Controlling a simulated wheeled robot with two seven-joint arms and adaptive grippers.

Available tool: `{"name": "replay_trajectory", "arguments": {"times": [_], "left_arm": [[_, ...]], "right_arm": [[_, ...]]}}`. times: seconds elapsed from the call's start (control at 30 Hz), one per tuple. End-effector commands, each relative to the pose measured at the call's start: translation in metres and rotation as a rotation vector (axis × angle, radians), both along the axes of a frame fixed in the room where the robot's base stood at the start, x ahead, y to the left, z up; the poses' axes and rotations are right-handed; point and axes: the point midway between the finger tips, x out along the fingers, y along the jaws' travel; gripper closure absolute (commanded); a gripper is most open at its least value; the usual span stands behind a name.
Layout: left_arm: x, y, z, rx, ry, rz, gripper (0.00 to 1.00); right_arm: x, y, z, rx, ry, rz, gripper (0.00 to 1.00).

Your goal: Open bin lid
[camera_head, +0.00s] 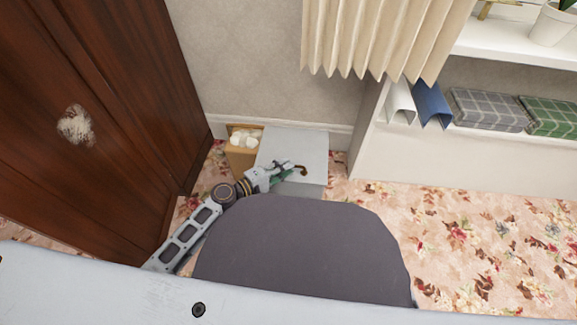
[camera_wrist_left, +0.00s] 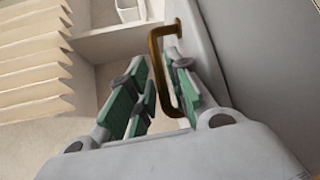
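The bin (camera_head: 310,141) is a light grey box on the floor against the wall, with its flat lid facing up in the head view. A brown bracket handle (camera_head: 303,170) sits near its right front side; it shows large in the left wrist view (camera_wrist_left: 158,70). My left gripper (camera_head: 291,167) reaches over the bin to the handle. In the left wrist view its green-padded fingers (camera_wrist_left: 162,88) stand apart, with the handle's bar between them; firm contact on both sides does not show. My arm hides part of the bin's front. My right gripper is not in view.
A brown box (camera_head: 241,156) with white round items stands left of the bin. A dark wooden door or cabinet (camera_head: 110,110) rises at left. White shelves (camera_head: 440,150) with folders and boxes stand at right, below a beige curtain (camera_head: 380,35). Floral carpet is clear at right.

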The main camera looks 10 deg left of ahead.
Motion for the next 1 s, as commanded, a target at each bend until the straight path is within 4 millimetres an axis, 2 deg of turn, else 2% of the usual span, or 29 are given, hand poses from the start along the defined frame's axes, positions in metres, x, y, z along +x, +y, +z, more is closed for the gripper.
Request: {"name": "replay_trajectory", "arguments": {"times": [0.27, 0.67, 0.7, 0.83, 1.0], "left_arm": [[0.013, -0.012, -0.002, 0.0, -0.001, 0.001, 0.81], [0.015, -0.014, -0.003, 0.0, 0.0, 0.001, 0.81], [0.015, -0.014, -0.003, 0.0, 0.0, 0.001, 0.82], [0.015, -0.014, -0.003, 0.0, 0.0, 0.001, 0.99], [0.014, -0.014, -0.003, 0.0, 0.0, 0.001, 1.0]], "right_arm": [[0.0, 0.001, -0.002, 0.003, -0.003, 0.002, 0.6], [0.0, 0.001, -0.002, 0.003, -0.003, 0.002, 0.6], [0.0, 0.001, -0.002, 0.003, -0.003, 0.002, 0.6], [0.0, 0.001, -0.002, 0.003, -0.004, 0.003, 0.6], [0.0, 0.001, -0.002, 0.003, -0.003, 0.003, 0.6]]}}
